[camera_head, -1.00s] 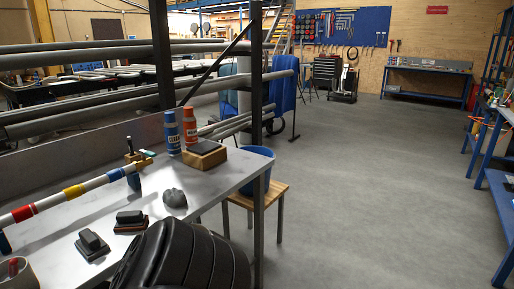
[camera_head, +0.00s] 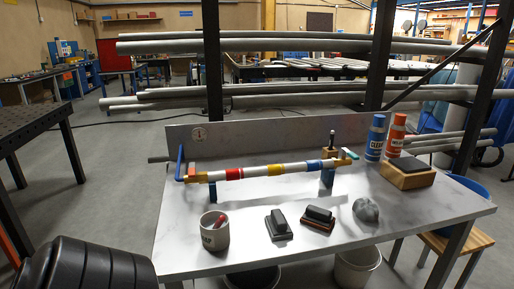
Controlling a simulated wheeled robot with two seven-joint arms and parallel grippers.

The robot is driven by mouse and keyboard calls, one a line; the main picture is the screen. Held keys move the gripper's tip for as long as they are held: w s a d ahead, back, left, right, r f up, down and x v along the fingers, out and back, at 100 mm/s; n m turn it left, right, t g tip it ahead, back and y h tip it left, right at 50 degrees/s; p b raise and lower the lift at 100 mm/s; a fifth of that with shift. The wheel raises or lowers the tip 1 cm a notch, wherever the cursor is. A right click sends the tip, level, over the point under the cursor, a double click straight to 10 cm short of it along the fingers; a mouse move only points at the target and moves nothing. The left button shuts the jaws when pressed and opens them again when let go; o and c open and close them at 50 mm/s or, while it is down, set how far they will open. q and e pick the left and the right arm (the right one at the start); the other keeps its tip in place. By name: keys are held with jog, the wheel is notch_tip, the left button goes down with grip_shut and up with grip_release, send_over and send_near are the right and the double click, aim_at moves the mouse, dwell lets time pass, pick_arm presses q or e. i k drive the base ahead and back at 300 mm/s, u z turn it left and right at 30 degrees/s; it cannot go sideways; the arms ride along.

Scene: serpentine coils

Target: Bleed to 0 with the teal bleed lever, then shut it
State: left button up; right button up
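A white pipe (camera_head: 255,171) with red, yellow and blue bands runs across the metal bench, held up on a blue support (camera_head: 327,179) near its right end. The small teal lever (camera_head: 349,152) is at the pipe's right end, beside a brass-coloured fitting (camera_head: 339,162). Its exact angle is too small to tell. A blue lever (camera_head: 181,163) stands upright at the left end by another brass fitting (camera_head: 197,177). Neither gripper is in view.
On the bench (camera_head: 390,225) are a mug (camera_head: 215,236), two dark brush-like blocks (camera_head: 279,225) (camera_head: 318,216), a grey lump (camera_head: 366,210), a wooden block with dark top (camera_head: 407,171), and blue (camera_head: 376,137) and orange (camera_head: 396,135) bottles. A black-tipped item (camera_head: 332,140) stands behind the pipe's right end.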

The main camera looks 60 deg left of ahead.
aim_at(353, 156)
jog(key=u, duration=1.3)
jog(key=i, duration=0.4)
